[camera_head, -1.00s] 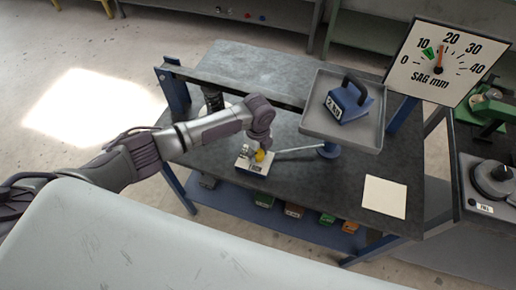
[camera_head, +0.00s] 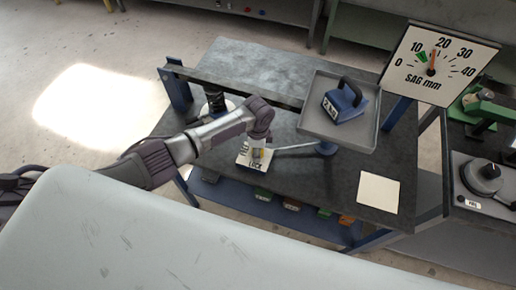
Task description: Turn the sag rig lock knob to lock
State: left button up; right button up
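The lock knob's white plate (camera_head: 256,165), with "LOCK" lettering, sits on the dark bench near its front left. A small yellowish part of the knob (camera_head: 260,153) shows just above the plate; most of it is hidden. My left gripper (camera_head: 257,151) points down over the knob, its fingers at or around it. Whether they are closed on it cannot be told. The sag gauge (camera_head: 438,64) at the upper right has its orange needle between 10 and 20, just right of a green mark. My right gripper is not in view.
A grey tray (camera_head: 316,125) carries a blue weight (camera_head: 344,101) with a dark handle, right of my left gripper. A metal rod runs from the plate towards the tray's post. A blank cream card (camera_head: 379,193) lies at the bench's front right. A dial unit (camera_head: 484,177) stands farther right.

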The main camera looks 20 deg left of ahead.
pick_arm(q)
jog(key=shift+w, duration=0.1)
dwell(0.4)
jog(key=o, duration=1.1)
jog(key=shift+o, duration=0.2)
jog(key=shift+r, duration=0.1)
notch_tip(320, 180, up, 12)
